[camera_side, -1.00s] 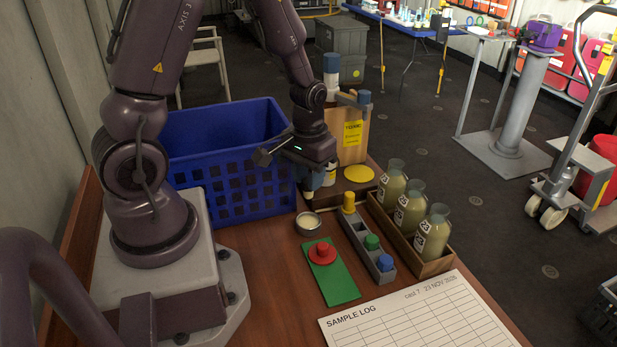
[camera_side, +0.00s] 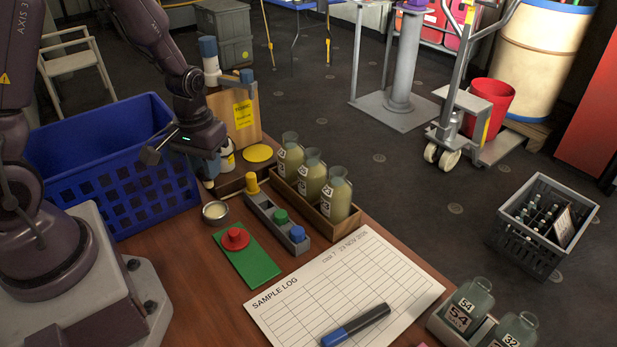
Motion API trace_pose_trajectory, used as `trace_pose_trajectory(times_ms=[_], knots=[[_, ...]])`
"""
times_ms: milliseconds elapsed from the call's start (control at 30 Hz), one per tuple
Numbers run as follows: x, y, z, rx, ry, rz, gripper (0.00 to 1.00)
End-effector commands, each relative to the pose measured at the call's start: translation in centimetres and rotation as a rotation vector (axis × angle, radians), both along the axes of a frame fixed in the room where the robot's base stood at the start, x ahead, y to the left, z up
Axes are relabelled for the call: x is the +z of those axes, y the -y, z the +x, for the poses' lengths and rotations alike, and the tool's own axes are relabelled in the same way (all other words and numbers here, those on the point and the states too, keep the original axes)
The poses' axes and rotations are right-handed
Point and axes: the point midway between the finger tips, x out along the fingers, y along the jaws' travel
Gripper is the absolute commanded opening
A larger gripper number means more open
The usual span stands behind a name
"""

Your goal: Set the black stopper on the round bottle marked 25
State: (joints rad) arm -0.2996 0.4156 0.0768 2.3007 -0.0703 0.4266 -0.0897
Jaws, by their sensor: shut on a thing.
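My gripper (camera_side: 208,172) points down between the blue basket and the wooden stand. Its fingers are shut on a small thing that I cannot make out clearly. No black stopper shows plainly elsewhere. Three bottles with greenish-tan contents stand upright in a wooden box (camera_side: 312,208), right of my gripper. The far bottle (camera_side: 290,158), middle bottle (camera_side: 311,179) and near bottle (camera_side: 336,199) have open tops and labels too small to read. At the lower right, clear bottles marked 54 (camera_side: 468,304) and 32 (camera_side: 513,332) stand in a pale holder. I cannot make out a 25.
A grey rack (camera_side: 266,211) holds yellow, green and blue stoppers. A small round dish (camera_side: 215,212) sits below my gripper. The blue basket (camera_side: 120,165) is left. A sample log sheet (camera_side: 385,270) bears a marker (camera_side: 355,325).

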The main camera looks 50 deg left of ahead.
Motion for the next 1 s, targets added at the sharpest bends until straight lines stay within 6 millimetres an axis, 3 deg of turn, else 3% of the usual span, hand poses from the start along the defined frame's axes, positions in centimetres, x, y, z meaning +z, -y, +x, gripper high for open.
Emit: trace_pose_trajectory(times_ms=[733, 867, 1000], knots=[[0.1, 0.0, 0.5, -0.001, 0.002, 0.001, 0.12], [0.5, 0.3, 2.5, -0.004, 0.004, 0.000, 0.12], [1.8, 1.5, 7.4, -0.007, 0.007, 0.000, 0.12]])
